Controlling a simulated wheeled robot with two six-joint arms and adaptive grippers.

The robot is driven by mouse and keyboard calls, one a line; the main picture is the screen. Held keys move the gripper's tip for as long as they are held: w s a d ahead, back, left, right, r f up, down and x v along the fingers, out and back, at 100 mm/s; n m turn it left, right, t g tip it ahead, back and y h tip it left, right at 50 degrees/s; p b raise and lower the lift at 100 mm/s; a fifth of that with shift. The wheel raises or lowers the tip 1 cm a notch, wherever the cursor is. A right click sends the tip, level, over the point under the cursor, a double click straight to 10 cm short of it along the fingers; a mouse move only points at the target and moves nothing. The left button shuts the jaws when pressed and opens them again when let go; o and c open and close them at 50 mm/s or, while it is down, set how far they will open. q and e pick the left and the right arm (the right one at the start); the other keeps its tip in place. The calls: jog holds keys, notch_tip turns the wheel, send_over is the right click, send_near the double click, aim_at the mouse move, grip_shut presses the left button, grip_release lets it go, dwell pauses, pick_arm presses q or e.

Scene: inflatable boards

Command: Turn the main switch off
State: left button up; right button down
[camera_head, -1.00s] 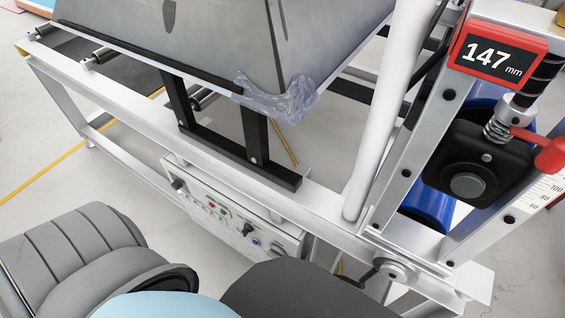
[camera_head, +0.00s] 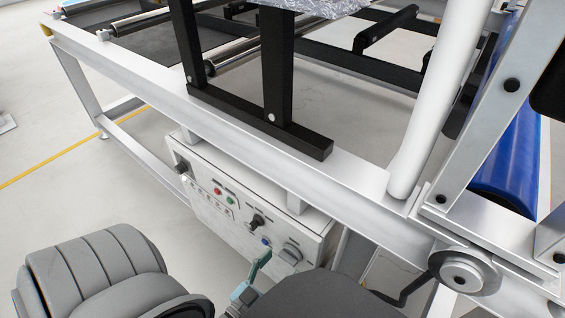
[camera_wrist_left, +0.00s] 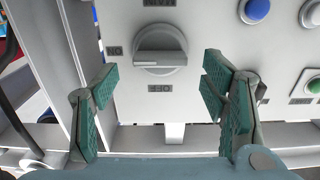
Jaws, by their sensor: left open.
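The main switch is a grey rotary knob (camera_wrist_left: 160,48) on a white control box (camera_head: 235,200) under the machine frame. In the left wrist view it appears upside down, its grip bar lying level, with an ON label to its left and OFF below it. In the head view the knob (camera_head: 291,253) is at the box's lower right. My left gripper (camera_wrist_left: 161,78) is open, its green-padded fingers on either side of the knob in the picture, with nothing between them.
A blue button (camera_wrist_left: 256,11) and a green button (camera_wrist_left: 314,85) are on the same panel, right of the knob in the wrist view. A black selector (camera_head: 257,221) is beside it. The aluminium frame beam (camera_head: 150,85) runs above the box.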

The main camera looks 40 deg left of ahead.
pick_arm(q)
jog(key=shift+w, duration=0.9)
jog(key=shift+c, duration=0.6)
jog(key=c, duration=1)
